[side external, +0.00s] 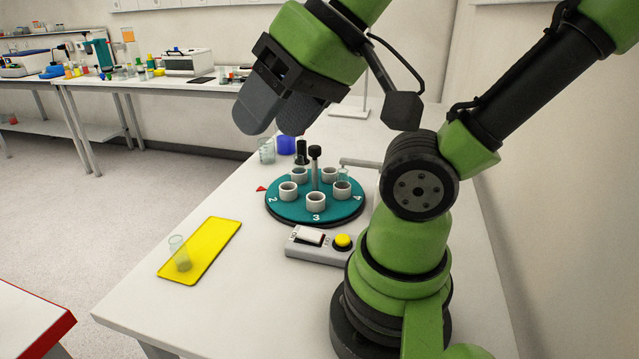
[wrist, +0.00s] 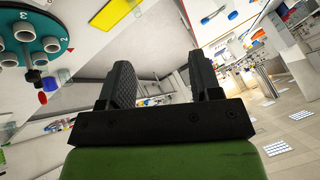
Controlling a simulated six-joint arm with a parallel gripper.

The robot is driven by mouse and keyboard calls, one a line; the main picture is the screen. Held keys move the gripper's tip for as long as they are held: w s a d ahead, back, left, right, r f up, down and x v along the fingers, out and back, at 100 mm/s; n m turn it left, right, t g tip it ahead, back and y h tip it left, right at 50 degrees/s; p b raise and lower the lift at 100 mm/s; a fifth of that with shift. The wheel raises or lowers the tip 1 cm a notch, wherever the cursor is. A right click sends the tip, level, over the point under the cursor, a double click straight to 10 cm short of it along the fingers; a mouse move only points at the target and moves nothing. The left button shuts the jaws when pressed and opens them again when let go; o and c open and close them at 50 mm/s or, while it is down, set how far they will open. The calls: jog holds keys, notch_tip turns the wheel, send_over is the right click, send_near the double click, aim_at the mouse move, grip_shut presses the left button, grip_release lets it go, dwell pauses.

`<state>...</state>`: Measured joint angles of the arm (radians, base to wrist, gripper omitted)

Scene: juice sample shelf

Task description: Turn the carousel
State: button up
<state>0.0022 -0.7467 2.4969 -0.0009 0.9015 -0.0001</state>
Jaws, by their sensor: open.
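The carousel is a round teal turntable (side external: 297,208) on the white table in the side external view. It has several white cup holders and printed numbers, with 2, 3 and 4 readable. A black-knobbed post (side external: 315,170) rises from its middle. A clear vessel seems to sit in the holder at the right. A red pointer (side external: 262,188) lies by its left rim. My gripper (side external: 268,118) is open and empty, raised above and behind the carousel, touching nothing. In the wrist view the carousel (wrist: 58,22) is at the upper left, away from the jaws (wrist: 163,80).
A grey box with a yellow button (side external: 343,241) stands in front of the carousel. A yellow mat (side external: 215,245) with a clear cup (side external: 180,253) lies at front left. A blue container (side external: 286,145) and a clear beaker (side external: 267,150) stand behind.

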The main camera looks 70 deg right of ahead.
jog(key=w+d+r+m+g+h, duration=0.2)
jog(key=w+d+m, duration=0.1)
jog(key=w+d, duration=0.4)
jog(key=m+g, duration=0.5)
jog(key=m, duration=0.3)
send_over(315, 147)
notch_tip(315, 147, down, 11)
notch_tip(315, 147, down, 10)
jog(key=shift+f, duration=0.1)
grip_shut()
